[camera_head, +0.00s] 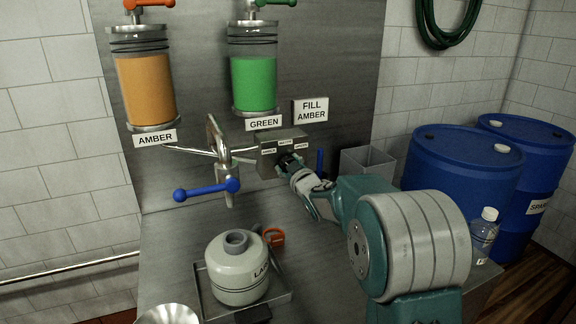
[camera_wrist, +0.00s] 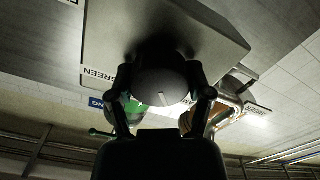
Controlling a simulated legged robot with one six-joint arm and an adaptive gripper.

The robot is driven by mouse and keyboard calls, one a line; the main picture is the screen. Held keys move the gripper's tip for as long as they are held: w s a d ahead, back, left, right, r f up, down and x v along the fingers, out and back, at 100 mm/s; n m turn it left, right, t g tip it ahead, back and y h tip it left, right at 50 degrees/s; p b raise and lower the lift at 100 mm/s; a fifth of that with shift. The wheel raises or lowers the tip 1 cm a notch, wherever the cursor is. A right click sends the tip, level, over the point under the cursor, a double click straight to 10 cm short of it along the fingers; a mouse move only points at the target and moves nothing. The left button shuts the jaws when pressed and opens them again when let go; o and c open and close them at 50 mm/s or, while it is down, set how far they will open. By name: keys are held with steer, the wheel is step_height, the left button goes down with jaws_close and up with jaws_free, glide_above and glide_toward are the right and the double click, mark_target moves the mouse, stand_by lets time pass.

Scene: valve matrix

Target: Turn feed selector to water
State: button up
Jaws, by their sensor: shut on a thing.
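The feed selector is a grey box (camera_head: 268,166) on the metal back panel, with small labels along its top edge. Its dark round knob (camera_wrist: 160,84) carries a short white line, pointing down and slightly right in the wrist view. My gripper (camera_head: 294,168) is at the box's front, its fingers shut on the knob from both sides (camera_wrist: 165,95). In the wrist view a GREEN label (camera_wrist: 98,73) shows on the box's left edge. In the head view my gripper mostly hides the knob, and the small labels are hard to read.
Amber (camera_head: 146,88) and green (camera_head: 253,82) cylinders hang above. A tap with a blue lever (camera_head: 206,190) is left of the box. Below it, a pale round vessel (camera_head: 238,270) stands in a tray. Blue drums (camera_head: 460,175) and a clear bottle (camera_head: 484,236) are at right.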

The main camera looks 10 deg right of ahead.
steer(key=m, duration=0.4)
steer(key=shift+f, duration=0.15)
steer(key=shift+m, duration=2)
steer(key=shift+f, duration=0.1)
steer(key=o, duration=1.1)
steer(key=shift+o, duration=0.2)
steer(key=shift+r, duration=0.2)
